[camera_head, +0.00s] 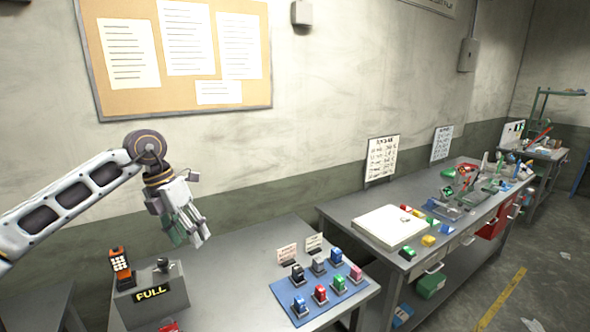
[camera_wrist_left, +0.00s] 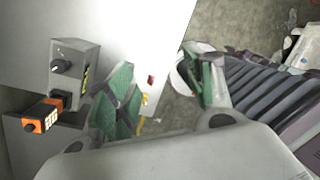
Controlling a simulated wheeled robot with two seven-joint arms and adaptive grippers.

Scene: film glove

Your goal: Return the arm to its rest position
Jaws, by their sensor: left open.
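My left arm (camera_head: 85,195) comes in from the left in the head view, with its wrist bent downward. My left gripper (camera_head: 192,232) hangs above the near grey table (camera_head: 235,270), apart from everything on it. Its fingers are open and nothing shows between them. In the left wrist view the green-padded fingers (camera_wrist_left: 160,95) stand apart. My right gripper is not in either view.
A blue mat (camera_head: 310,308) holds several coloured small items. A second table (camera_head: 345,212) stands to the right, and a corkboard (camera_head: 175,92) hangs behind.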

